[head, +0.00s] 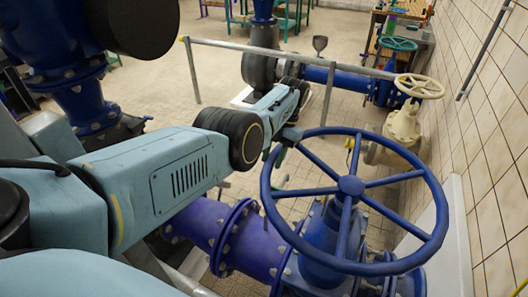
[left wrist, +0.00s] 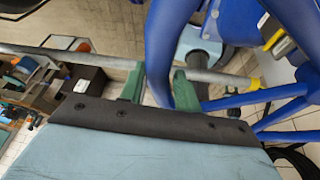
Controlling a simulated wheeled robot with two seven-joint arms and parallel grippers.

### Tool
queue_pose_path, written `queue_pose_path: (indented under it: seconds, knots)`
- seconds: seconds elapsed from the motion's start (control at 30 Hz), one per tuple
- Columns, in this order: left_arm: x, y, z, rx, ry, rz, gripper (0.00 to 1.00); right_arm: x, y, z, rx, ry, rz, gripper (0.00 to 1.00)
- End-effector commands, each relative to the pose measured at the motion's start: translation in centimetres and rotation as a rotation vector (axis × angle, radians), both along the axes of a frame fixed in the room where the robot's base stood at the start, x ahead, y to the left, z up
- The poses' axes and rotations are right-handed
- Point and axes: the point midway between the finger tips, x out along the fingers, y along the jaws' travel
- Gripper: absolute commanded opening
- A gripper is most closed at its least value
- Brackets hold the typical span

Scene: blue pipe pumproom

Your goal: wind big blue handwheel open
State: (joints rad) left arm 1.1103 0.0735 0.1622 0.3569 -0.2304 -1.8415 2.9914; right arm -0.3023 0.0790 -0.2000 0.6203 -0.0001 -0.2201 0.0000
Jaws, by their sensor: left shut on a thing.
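The big blue handwheel (head: 351,186) lies nearly flat, tilted, on top of a blue valve (head: 335,235) at right of centre in the head view. My left gripper (head: 279,155) is at the rim's far left side. In the left wrist view the two green fingers (left wrist: 157,88) stand on either side of the blue rim (left wrist: 160,45), shut on it. Blue spokes (left wrist: 255,97) show to the right of the fingers. The fingertips are small and partly hidden in the head view. My right gripper does not show.
A purple-blue flanged pipe (head: 215,225) runs from the valve to the left. A cream handwheel (head: 419,86) and a teal one (head: 398,44) stand farther back. A grey rail (head: 230,46) crosses behind. A tiled wall (head: 495,110) bounds the right; open floor (head: 160,85) lies behind.

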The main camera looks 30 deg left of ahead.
Motion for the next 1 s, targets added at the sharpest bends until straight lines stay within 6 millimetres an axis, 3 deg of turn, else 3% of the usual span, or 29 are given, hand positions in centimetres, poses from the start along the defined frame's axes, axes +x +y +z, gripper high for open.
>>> queue_pose_path:
  seconds: [0.53, 0.57, 0.63, 1.0]
  knots:
    - [-0.21, -0.03, 0.15, 0.015, 0.01, 0.014, 0.0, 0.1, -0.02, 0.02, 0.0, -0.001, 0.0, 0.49]
    - [-0.21, -0.03, 0.15, 0.015, 0.011, 0.014, 0.37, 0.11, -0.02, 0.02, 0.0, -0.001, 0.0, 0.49]
    - [-0.2, -0.06, 0.14, 0.014, 0.01, 0.013, 0.46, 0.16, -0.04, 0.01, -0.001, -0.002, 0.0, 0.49]
    - [-0.14, -0.4, 0.04, 0.008, 0.007, 0.011, 0.49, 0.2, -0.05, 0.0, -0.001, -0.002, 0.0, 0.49]
